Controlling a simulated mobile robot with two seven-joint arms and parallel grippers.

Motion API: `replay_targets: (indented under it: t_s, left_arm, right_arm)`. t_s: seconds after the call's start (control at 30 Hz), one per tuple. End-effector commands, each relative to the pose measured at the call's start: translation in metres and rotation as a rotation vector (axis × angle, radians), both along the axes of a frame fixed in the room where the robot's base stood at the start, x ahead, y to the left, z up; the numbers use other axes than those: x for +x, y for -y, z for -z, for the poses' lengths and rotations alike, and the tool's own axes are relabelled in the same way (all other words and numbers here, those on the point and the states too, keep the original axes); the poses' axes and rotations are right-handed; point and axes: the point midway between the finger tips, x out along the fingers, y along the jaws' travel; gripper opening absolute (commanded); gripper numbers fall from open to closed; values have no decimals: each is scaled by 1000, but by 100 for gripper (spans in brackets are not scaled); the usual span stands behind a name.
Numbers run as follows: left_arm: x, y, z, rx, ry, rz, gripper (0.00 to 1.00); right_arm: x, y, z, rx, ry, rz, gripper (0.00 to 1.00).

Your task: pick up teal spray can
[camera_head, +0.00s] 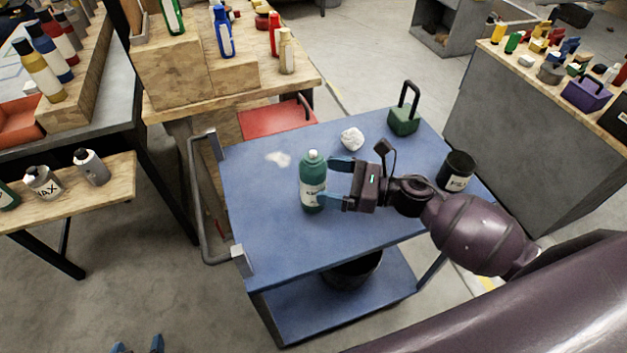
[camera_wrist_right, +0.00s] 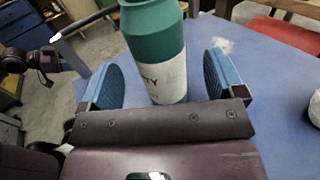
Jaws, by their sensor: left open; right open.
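The teal spray can (camera_head: 313,182) stands upright on the blue cart top (camera_head: 270,225), with a white label on its body. My right gripper (camera_head: 330,182) comes in from the right, open. In the right wrist view the can (camera_wrist_right: 155,40) stands between the two blue fingers, with a gap on each side; its top is cut off. My left gripper (camera_head: 137,346) shows only its blue fingertips at the bottom edge, apart and empty, far from the can.
A white lump (camera_head: 352,138), a green padlock-shaped object (camera_head: 404,120) and a black canister (camera_head: 457,170) stand on the cart. A grey push handle (camera_head: 205,220) runs along its left side. Wooden benches with bottles stand behind and left. A wooden-topped counter (camera_head: 540,110) stands at right.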

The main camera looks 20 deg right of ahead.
Motion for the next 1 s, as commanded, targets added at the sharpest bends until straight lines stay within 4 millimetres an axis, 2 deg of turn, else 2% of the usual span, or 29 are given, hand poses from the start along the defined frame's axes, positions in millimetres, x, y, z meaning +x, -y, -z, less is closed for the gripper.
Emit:
replay_targets:
  t_s: [0.03,0.13,0.3,0.6,0.93,0.97,1.0]
  left_arm:
    - [1,0,-7,0,5,0,69]
    - [3,0,-14,1,10,1,69]
    - [4,-1,-18,3,14,2,69]
    - [7,-1,-19,3,19,3,69]
    - [7,-1,-18,3,19,3,69]
    - [7,-1,-18,3,19,3,69]
    - [7,-1,-18,3,19,3,69]
  right_arm:
    - [4,-7,-7,2,5,-2,88]
    - [11,-19,-12,1,4,-2,88]
    - [19,-33,-8,1,2,-1,88]
    - [21,-35,-7,0,1,-1,87]
    - [20,-35,-7,0,1,-1,36]
    - [20,-35,-7,0,1,0,32]
    - [21,-35,-8,0,1,-1,32]
